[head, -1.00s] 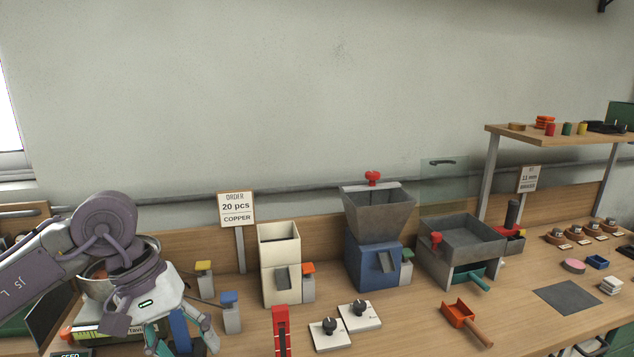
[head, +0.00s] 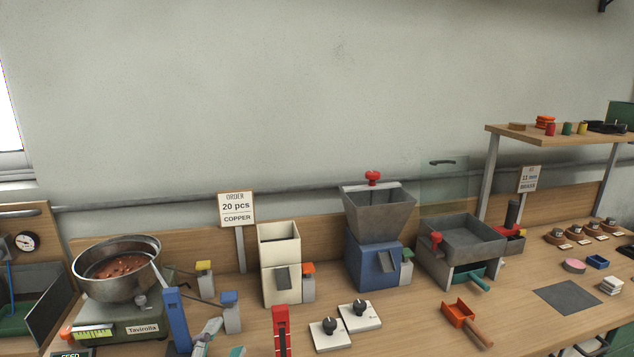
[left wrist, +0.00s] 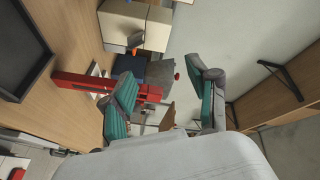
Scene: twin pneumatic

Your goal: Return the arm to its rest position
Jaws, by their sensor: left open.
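My left gripper (head: 222,344) shows only by its grey and teal fingertips at the bottom edge of the head view, in front of the bench devices. In the left wrist view its two teal-padded fingers (left wrist: 164,98) stand wide apart with nothing between them. The rest of my left arm is out of the head view. A small grey and teal part at the bottom right edge of the head view may be my right gripper (head: 580,350); too little shows to tell its state.
A metal bowl of copper-coloured pieces (head: 116,270) sits on a green scale (head: 125,325) at left. A blue post (head: 176,320) and a red post (head: 281,330) stand near the fingertips. A cream dispenser (head: 280,265), blue hopper machine (head: 373,262) and orange scoop (head: 460,313) are farther right.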

